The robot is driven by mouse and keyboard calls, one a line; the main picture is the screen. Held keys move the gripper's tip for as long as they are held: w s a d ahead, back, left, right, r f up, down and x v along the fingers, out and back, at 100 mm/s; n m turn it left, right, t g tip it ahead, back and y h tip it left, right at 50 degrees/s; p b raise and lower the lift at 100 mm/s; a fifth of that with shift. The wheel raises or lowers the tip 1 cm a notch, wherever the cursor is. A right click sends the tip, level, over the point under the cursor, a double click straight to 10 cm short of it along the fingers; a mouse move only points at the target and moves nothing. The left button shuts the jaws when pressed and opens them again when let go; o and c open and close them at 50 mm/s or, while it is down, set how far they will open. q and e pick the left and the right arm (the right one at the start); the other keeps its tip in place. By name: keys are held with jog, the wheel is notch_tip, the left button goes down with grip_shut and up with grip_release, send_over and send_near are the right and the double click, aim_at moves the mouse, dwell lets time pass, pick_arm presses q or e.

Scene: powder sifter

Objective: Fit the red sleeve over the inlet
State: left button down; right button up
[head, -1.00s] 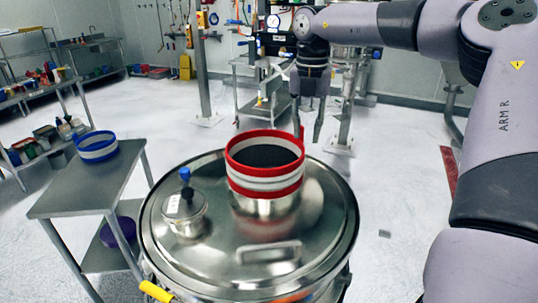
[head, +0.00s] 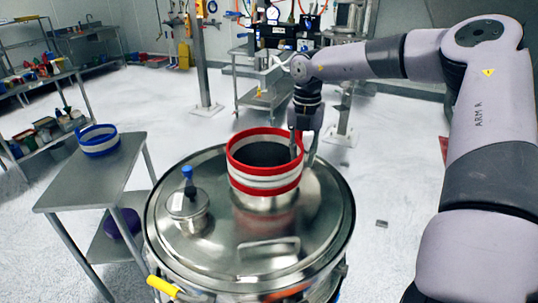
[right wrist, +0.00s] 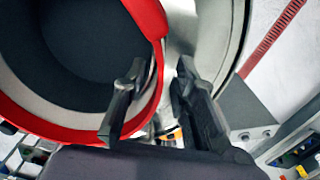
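The red sleeve (head: 264,184), with red bands at top and bottom and white between, stands upright at the top of the metal inlet (head: 264,203) on the round lid. The inlet's lower part shows beneath the sleeve; how far the sleeve reaches over it is hidden. My right gripper (head: 303,158) is at the sleeve's far right rim, fingers pointing down. In the right wrist view, the fingers (right wrist: 160,80) are apart, one on the sleeve's inner side and one outside, with the wall between them. I cannot tell whether they touch it. My left gripper is not in view.
The steel lid (head: 322,207) carries a small capped port (head: 188,203) and a handle (head: 268,245). A side table (head: 85,185) at left holds a blue and white sleeve (head: 98,140), with a purple item (head: 122,222) on its lower shelf. The floor to the right is open.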

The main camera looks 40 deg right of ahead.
grip_shut()
jog(key=shift+w+r, duration=0.1)
dwell(0.6)
